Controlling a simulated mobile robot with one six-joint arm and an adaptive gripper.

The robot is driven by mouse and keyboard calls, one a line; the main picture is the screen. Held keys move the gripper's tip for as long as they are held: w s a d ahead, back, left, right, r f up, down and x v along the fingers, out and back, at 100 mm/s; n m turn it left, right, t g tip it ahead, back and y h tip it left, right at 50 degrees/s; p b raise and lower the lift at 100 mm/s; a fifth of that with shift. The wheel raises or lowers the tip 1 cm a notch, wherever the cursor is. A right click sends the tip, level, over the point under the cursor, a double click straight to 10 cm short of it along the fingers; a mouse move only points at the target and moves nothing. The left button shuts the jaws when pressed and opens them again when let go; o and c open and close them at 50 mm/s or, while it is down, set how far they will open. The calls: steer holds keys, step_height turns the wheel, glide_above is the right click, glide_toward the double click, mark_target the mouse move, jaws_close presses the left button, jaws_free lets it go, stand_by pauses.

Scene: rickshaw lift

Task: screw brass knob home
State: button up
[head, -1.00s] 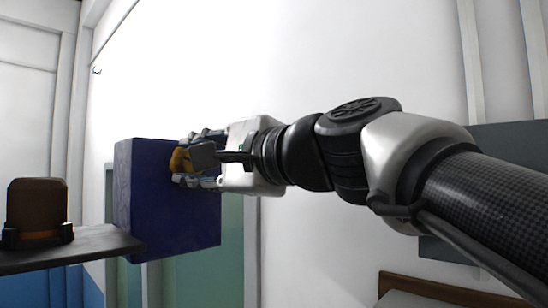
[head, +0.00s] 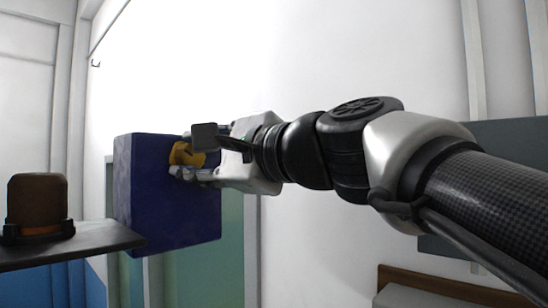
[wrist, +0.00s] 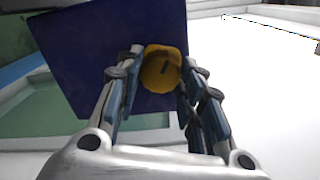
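The brass knob (head: 186,154) is a yellow, round piece on the face of a dark blue block (head: 150,200). In the wrist view the knob (wrist: 161,72) shows a dark slot, slightly tilted, in its face. My gripper (wrist: 161,75) has a finger on each side of the knob, and both fingertips appear to touch its edges. In the head view my gripper (head: 192,154) reaches in from the right and partly covers the knob. How deep the knob sits in the block is hidden.
A brown rounded object (head: 37,203) with an orange band stands on a dark shelf (head: 75,247) at the left. Behind the block are a green panel (head: 232,245) and a white wall (head: 320,60). A wood-edged piece (head: 430,285) is at lower right.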

steer(key=o, duration=0.4)
steer(key=shift+d, duration=0.1)
steer(key=v, duration=1.2)
steer(key=shift+s, duration=0.1)
